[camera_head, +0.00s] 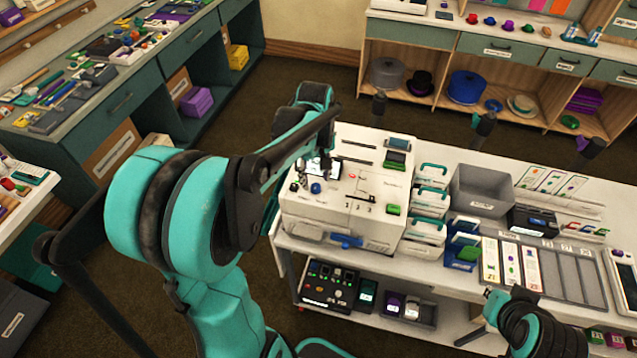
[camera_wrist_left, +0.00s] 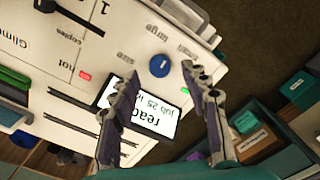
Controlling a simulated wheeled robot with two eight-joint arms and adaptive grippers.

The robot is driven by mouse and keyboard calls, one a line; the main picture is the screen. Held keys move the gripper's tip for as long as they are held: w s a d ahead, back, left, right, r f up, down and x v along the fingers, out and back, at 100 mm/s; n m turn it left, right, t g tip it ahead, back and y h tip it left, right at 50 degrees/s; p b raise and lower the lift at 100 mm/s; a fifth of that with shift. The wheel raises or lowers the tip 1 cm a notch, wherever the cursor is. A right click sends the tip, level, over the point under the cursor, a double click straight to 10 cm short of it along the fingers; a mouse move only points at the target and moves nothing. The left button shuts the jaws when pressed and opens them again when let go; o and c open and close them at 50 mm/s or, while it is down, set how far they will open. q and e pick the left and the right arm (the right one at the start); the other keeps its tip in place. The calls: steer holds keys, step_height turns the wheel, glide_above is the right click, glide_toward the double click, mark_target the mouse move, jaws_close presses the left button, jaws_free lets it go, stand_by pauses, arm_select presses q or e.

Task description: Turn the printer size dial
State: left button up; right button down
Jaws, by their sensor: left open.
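The white printer (camera_head: 340,222) stands at the left end of the white table. Its blue size dial (camera_head: 316,188) is on the top panel, near the lit screen (camera_head: 325,168). In the left wrist view the round dial (camera_wrist_left: 159,66) sits by the printed words "size", "small" and "large". My left gripper (camera_head: 305,177) is over the panel, close to the dial. In the left wrist view its two fingers (camera_wrist_left: 160,73) are spread, with the dial showing between their tips; whether they touch it cannot be told.
The screen (camera_wrist_left: 150,107) reads "ready" in the left wrist view. White boxes with teal handles (camera_head: 430,202) and a grey bin (camera_head: 483,190) stand right of the printer. A black control box (camera_head: 330,288) is on the shelf below. Floor is clear behind the table.

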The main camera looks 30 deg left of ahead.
mark_target(316, 188)
arm_select(q)
steer(key=shift+f, duration=1.35)
jaws_close()
